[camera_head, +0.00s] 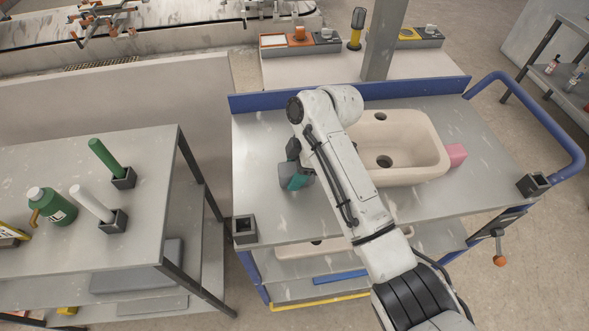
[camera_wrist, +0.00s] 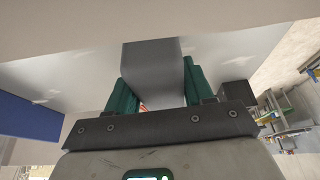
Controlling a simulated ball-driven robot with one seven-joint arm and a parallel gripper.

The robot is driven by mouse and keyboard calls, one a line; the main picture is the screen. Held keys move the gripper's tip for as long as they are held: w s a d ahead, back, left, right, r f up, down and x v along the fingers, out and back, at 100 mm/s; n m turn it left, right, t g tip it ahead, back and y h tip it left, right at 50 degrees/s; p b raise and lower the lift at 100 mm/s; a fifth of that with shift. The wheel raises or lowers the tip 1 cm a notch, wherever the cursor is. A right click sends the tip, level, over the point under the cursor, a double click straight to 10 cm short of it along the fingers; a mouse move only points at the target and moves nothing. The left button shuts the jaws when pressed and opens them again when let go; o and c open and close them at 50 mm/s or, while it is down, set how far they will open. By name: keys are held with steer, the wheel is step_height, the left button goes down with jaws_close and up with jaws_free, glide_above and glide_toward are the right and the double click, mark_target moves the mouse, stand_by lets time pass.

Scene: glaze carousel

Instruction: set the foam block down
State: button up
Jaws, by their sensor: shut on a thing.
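The foam block is a plain grey block (camera_wrist: 152,62), seen between the two green finger pads in the wrist view. My gripper (camera_wrist: 155,85) is shut on it. In the head view the gripper (camera_head: 296,180) is over the left part of the grey cart top (camera_head: 262,145), left of the sink. A grey side of the foam block (camera_head: 285,173) shows there beside a teal finger. I cannot tell whether the block touches the cart top. My arm hides part of the area right of the gripper.
A beige sink basin (camera_head: 432,176) stands on the cart, with a pink block (camera_head: 455,153) at its right. A blue raised edge (camera_head: 250,103) runs along the cart's back. Square black sockets (camera_head: 245,229) sit at the corners. A bench (camera_head: 60,165) with green and white rods stands at left.

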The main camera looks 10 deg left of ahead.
steer(key=shift+f, duration=0.2)
steer(key=o, duration=1)
steer(key=shift+s+f, duration=0.1)
steer(key=shift+r, duration=0.35)
steer(key=p+v, duration=0.1)
steer(key=v, duration=1.1)
steer(key=shift+r, duration=0.4)
